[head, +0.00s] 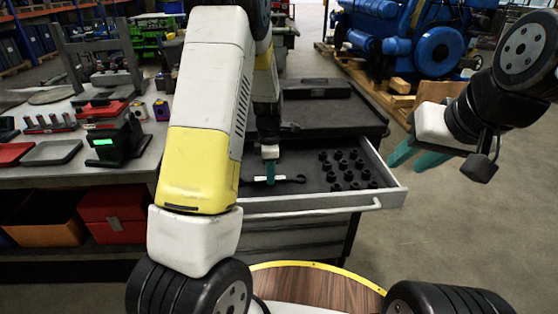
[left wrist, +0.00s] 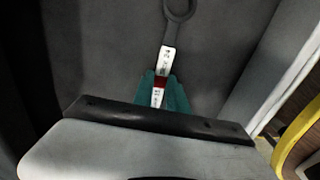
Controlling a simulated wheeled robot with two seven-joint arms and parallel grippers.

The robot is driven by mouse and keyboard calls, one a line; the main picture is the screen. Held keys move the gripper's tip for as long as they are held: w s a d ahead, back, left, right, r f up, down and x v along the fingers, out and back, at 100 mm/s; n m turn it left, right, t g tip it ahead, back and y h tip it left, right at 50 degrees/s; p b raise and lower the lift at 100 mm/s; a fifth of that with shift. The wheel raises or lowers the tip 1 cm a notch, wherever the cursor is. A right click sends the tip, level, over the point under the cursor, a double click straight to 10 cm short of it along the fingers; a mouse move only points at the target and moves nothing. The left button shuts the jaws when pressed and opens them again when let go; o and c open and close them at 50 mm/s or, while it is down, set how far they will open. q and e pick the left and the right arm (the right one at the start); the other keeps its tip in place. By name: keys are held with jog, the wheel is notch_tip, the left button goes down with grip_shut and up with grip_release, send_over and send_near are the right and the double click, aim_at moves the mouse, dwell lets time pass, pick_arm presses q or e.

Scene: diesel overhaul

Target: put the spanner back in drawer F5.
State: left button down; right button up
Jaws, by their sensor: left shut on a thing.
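The spanner (head: 294,179) is dark with a pale label and lies flat in or just above the open drawer (head: 300,206). My left gripper (head: 270,178) reaches down into the drawer and is shut on the spanner's handle. In the left wrist view the teal fingers (left wrist: 164,93) hold the spanner (left wrist: 168,55) at its white and red label, with its ring end pointing away over the dark drawer floor. I cannot tell whether the spanner touches the floor. My right gripper (head: 418,153) is open and empty, right of the drawer.
Several black sockets (head: 345,170) stand in the drawer's right part. The dark cabinet top (head: 320,108) is behind the drawer. A workbench (head: 60,172) with red and black items stands at left. A blue engine (head: 425,40) on a pallet is at back right. The right floor is clear.

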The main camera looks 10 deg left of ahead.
pick_arm(q)
jog(key=c, duration=1.3)
grip_release()
jog(key=shift+o, duration=0.2)
jog(key=shift+r, duration=3.9)
